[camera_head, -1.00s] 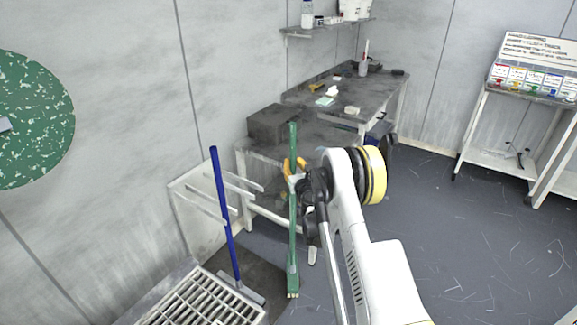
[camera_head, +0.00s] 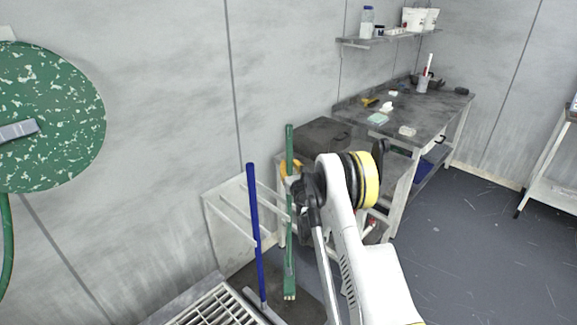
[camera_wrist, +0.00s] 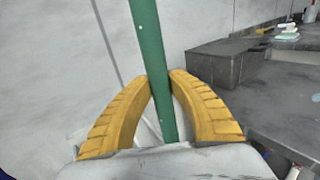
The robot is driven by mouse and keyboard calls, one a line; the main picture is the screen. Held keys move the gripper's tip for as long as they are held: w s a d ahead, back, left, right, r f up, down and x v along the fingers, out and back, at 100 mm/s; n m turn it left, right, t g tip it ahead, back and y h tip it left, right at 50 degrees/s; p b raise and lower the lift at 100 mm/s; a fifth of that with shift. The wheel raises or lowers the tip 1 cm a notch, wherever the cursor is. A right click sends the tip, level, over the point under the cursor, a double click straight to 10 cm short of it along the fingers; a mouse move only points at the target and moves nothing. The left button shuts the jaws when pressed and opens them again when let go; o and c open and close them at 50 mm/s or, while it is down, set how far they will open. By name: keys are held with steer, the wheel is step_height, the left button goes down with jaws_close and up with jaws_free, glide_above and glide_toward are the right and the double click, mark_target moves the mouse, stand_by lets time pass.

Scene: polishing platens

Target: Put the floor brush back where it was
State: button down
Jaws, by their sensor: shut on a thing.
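The green floor brush (camera_head: 290,245) hangs upright, its long handle rising past my gripper (camera_head: 291,168) and its head with pale bristles at the bottom. In the wrist view the two yellow fingers of my gripper (camera_wrist: 159,82) are closed around the green handle (camera_wrist: 149,40). A pale wall rack (camera_head: 226,232) with projecting bars stands at the left of the brush. In the head view the brush handle overlaps the right ends of the bars; I cannot tell whether they touch. The head is low over the dark floor patch; contact is unclear.
A blue-handled tool (camera_head: 255,225) stands upright at the rack, just left of the brush. A floor grate (camera_head: 215,308) lies below it. A grey workbench (camera_head: 405,112) and a dark box (camera_head: 322,133) stand behind. Open floor (camera_head: 470,250) lies to the right.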

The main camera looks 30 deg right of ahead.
step_height(320, 180, down, 6)
steer(key=b, duration=0.2)
steer(key=shift+f, duration=0.75)
stand_by(0.6)
steer(key=c, duration=1.2)
jaws_free()
steer(key=shift+s, duration=0.1)
